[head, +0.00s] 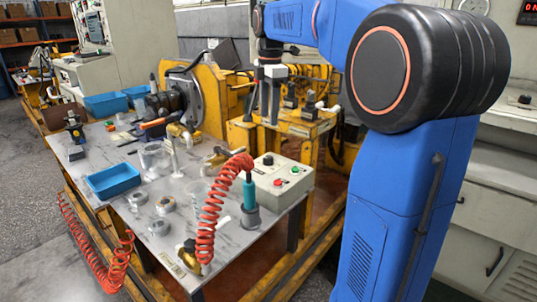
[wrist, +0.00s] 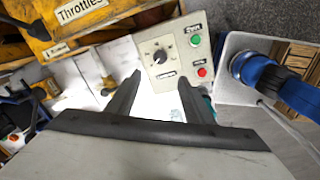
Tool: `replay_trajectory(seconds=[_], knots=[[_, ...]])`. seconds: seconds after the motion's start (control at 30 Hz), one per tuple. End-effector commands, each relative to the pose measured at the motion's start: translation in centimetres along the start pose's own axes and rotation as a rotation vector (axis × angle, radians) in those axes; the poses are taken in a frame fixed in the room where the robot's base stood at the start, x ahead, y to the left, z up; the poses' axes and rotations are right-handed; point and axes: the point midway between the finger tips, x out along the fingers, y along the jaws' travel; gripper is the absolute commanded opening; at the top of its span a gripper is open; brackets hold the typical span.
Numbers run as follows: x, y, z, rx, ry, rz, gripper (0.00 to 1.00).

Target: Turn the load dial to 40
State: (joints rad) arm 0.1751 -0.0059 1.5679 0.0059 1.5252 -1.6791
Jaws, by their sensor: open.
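The load dial (wrist: 159,57) is a small dark knob with a pale scale around it, on the face of a grey control box (wrist: 174,56). Its label and numbers are too small to read, so its setting cannot be told. In the head view the black dial (head: 268,160) is on top of the box (head: 283,181), at the right of the metal table. My gripper (wrist: 160,85) is open and empty; its two fingers point toward the box, with the dial showing beyond and between the tips. In the head view my gripper (head: 270,112) hangs above and behind the box, apart from it.
A green button (wrist: 195,40) and a red button (wrist: 201,72) sit right of the dial. A coiled red hose (head: 212,210) and a teal-handled tool (head: 249,195) stand in front of the box. Yellow machinery (head: 205,90) is behind. A blue tray (head: 113,180) lies left.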

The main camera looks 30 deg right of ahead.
Motion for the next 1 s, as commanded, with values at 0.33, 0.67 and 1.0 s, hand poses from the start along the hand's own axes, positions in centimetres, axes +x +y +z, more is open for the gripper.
replay_trajectory(seconds=[0.33,0.67,1.0], knots=[[6.2,-0.1,0.0,0.001,0.000,-0.003,0.47],[11.9,-0.1,0.0,0.002,0.000,-0.002,0.47],[15.2,-0.1,0.0,0.002,0.000,0.000,0.47]])
